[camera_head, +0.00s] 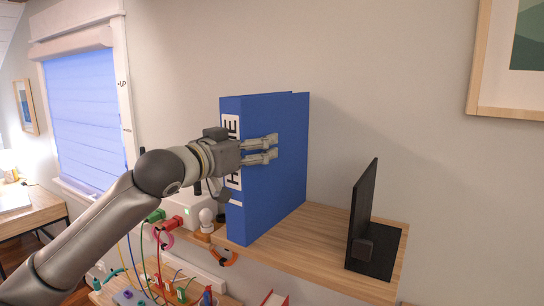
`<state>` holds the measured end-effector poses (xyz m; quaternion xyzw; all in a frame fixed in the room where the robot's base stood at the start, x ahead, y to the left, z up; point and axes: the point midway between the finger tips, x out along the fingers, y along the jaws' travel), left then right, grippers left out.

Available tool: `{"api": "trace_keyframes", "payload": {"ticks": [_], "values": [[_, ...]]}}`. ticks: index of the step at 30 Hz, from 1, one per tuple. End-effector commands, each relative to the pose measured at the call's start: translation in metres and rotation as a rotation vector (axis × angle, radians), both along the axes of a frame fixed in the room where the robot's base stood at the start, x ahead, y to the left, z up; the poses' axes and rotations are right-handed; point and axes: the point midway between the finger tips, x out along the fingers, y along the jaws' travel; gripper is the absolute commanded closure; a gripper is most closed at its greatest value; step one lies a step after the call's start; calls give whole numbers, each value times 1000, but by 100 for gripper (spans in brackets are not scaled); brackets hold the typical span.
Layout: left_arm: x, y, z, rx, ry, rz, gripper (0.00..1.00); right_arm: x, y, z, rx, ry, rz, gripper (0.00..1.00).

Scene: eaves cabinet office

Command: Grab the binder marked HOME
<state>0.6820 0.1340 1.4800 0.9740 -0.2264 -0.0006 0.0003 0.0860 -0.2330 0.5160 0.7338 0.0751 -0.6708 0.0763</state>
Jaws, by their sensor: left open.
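A large blue binder (275,195) stands upright on a wooden wall shelf (300,237). Its narrow spine faces left and has a white label with dark vertical letters; an H and an E show, and my gripper covers the middle of the word. My left gripper (274,148) reaches in from the left in front of the binder. Its two fingers are open, one above the other, and overlap the binder's broad blue side in the picture. I cannot tell whether they touch it. My right gripper is out of view.
A black bookend (363,213) stands on the shelf to the right, with bare shelf between it and the binder. A white box (187,210), a light bulb (206,220) and coloured cables are left of and below the binder. A framed picture (508,62) hangs upper right.

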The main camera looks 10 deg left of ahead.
Motion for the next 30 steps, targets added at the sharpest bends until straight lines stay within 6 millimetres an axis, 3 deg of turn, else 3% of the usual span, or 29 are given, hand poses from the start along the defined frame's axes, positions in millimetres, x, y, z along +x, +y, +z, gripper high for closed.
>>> {"api": "trace_keyframes", "payload": {"ticks": [4,21,30], "values": [[0,0,0,0,0,0,26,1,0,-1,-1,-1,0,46],[0,0,0,0,0,0,99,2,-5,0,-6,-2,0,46],[-1,0,4,-2,-8,-1,100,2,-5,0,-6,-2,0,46]]}}
